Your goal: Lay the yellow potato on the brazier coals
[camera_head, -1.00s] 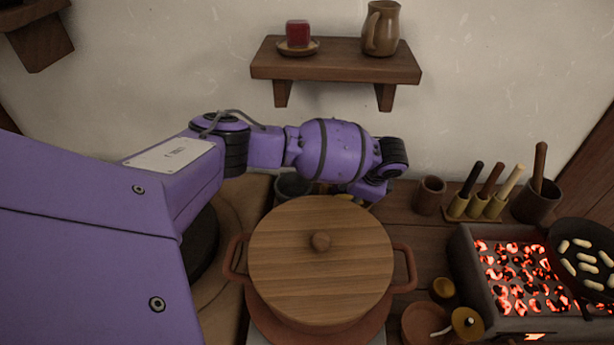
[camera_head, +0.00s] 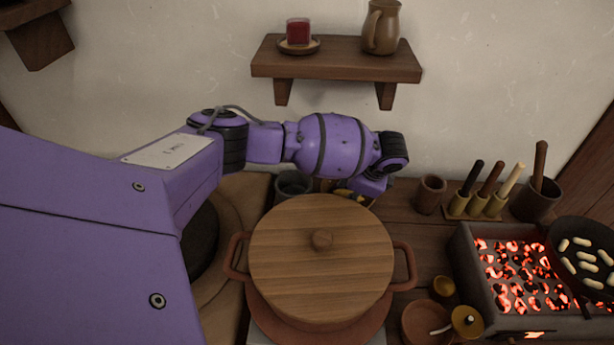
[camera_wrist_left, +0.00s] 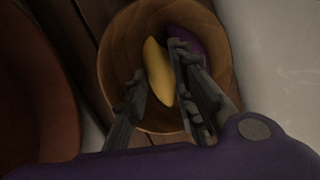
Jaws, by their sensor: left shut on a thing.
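The yellow potato (camera_wrist_left: 157,70) lies in a round wooden bowl (camera_wrist_left: 118,50) in the left wrist view, beside a purple thing (camera_wrist_left: 188,42). My left gripper (camera_wrist_left: 160,62) reaches down into the bowl, its fingers shut on the potato from both sides. In the head view my left gripper (camera_head: 354,193) is mostly hidden behind the lidded pot and its own wrist. The brazier (camera_head: 462,262) stands at the right, its glowing coals (camera_head: 510,277) bare on the left and partly covered by a pan on the right. My right gripper is not in view.
A large pot with a wooden lid (camera_head: 320,260) stands between me and the bowl. The black pan (camera_head: 588,228) holds several pale pieces. A utensil rack (camera_head: 478,208), a cup (camera_head: 430,194) and small dishes (camera_head: 425,323) surround the brazier. A wall shelf (camera_head: 335,61) is above.

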